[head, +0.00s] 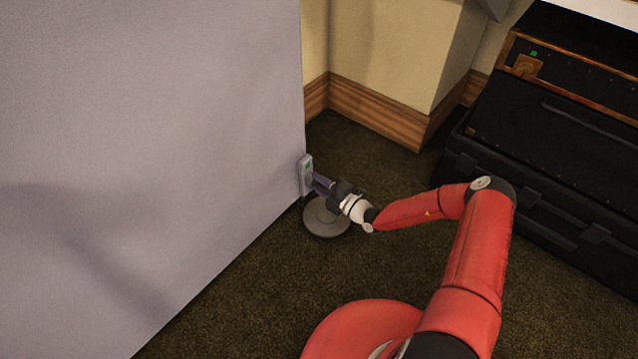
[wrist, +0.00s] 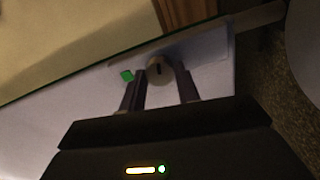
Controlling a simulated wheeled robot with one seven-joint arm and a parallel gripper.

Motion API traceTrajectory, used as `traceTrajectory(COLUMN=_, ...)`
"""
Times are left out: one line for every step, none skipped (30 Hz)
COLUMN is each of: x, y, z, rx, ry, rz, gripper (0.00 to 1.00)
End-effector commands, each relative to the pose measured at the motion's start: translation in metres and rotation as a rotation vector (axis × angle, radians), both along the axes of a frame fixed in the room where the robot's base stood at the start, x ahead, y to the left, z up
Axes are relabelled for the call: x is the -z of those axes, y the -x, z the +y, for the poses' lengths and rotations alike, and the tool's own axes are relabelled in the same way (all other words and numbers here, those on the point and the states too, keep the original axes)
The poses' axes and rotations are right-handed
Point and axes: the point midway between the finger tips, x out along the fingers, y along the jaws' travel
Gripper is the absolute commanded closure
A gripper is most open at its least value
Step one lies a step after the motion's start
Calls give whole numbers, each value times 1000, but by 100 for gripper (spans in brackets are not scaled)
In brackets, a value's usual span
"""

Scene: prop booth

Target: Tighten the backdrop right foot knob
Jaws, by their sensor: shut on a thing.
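The backdrop (head: 150,120) is a large pale grey panel filling the left of the head view. A light bracket plate (head: 305,176) with a green mark sits at its lower right edge, above a round grey foot disc (head: 327,217) on the carpet. My gripper (head: 318,183) reaches the plate from the right. In the wrist view the right foot knob (wrist: 158,70) is a small round grey knob with a dark slot mark, on the pale plate (wrist: 208,52). My gripper's two fingers (wrist: 160,84) stand either side of it, shut on it. In the head view the knob is hidden.
Black cases (head: 560,150) are stacked at the right. A cream wall (head: 395,55) with a wooden skirting board (head: 375,110) stands behind. Bare dark carpet (head: 240,295) lies in front of the backdrop. A green square (wrist: 127,75) is on the plate beside the knob.

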Motion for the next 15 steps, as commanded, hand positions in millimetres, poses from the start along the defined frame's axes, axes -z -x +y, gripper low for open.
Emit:
traceTrajectory(x=1, y=1, z=-1, rx=1, ry=-11, rz=18, gripper=91)
traceTrajectory(x=1, y=0, z=-1, rx=1, ry=-18, rz=28, gripper=91)
traceTrajectory(x=1, y=1, z=-1, rx=1, ry=-28, rz=38, gripper=91)
traceTrajectory(x=1, y=1, z=-1, rx=1, ry=-33, rz=45, gripper=91)
traceTrajectory(x=1, y=1, z=-1, rx=0, ry=-38, rz=51, gripper=91)
traceTrajectory(x=1, y=1, z=-1, rx=1, ry=-44, rz=60, gripper=91)
traceTrajectory(x=1, y=1, z=-1, rx=1, ry=-47, rz=64, gripper=91)
traceTrajectory(x=1, y=1, z=-1, rx=0, ry=-50, rz=68, gripper=91)
traceTrajectory(x=1, y=1, z=-1, rx=0, ry=-53, rz=72, gripper=91)
traceTrajectory(x=1, y=1, z=-1, rx=0, ry=-55, rz=74, gripper=91)
traceTrajectory(x=1, y=1, z=0, rx=0, ry=-57, rz=76, gripper=91)
traceTrajectory(x=1, y=1, z=0, rx=0, ry=-58, rz=78, gripper=91)
traceTrajectory(x=1, y=1, z=0, rx=0, ry=-59, rz=80, gripper=91)
traceTrajectory(x=1, y=1, z=0, rx=0, ry=-59, rz=80, gripper=91)
traceTrajectory(x=1, y=1, z=0, rx=0, ry=-60, rz=80, gripper=91)
